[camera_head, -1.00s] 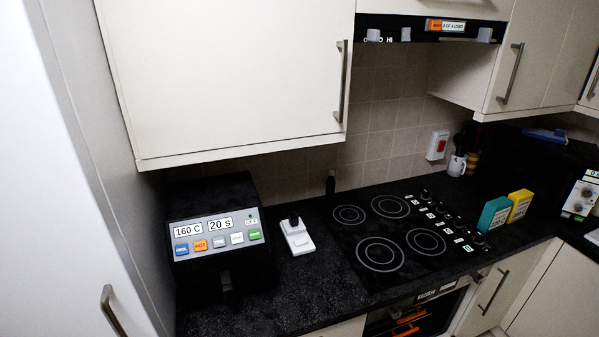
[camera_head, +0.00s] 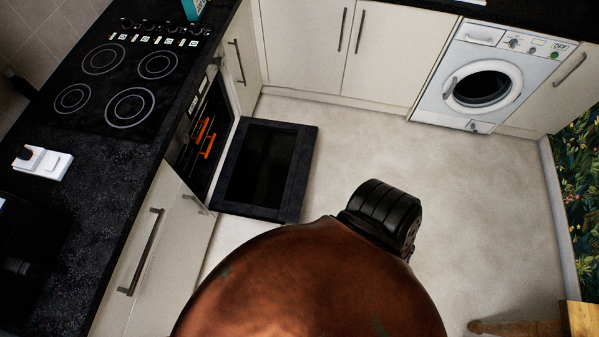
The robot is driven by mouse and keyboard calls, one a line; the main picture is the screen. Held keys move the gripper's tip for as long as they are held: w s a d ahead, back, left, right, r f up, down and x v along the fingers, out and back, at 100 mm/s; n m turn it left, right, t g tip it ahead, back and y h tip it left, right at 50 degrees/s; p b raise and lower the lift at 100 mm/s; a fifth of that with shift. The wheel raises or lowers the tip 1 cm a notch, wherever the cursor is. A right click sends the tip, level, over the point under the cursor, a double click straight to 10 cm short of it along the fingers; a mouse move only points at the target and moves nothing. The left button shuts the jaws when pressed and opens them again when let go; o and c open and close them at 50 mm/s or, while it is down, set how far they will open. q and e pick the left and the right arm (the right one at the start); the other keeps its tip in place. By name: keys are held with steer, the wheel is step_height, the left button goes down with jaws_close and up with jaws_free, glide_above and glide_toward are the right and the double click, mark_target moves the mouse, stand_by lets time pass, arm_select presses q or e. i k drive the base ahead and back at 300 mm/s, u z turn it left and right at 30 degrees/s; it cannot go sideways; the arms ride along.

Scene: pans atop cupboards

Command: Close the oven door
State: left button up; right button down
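The oven (camera_head: 205,130) is built into the counter's front at the left, under the hob. Its door (camera_head: 265,168) is open, folded down flat and reaching out over the floor, with its dark glass facing up. Orange items (camera_head: 206,140) show inside the dark oven cavity. Neither of my grippers is in view, so nothing of mine is seen touching the door.
The hob (camera_head: 115,85) and black counter run along the left. A cupboard (camera_head: 145,255) stands nearer than the oven. A washing machine (camera_head: 485,80) stands at the back right. Pale floor (camera_head: 450,180) is clear right of the door. A wooden piece (camera_head: 520,328) is at bottom right.

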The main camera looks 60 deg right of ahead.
mark_target(265, 174)
steer(key=z, duration=1.5)
steer(key=k, duration=0.5)
steer(key=u, duration=0.65)
steer(key=i, duration=1.1)
steer(key=z, duration=0.3)
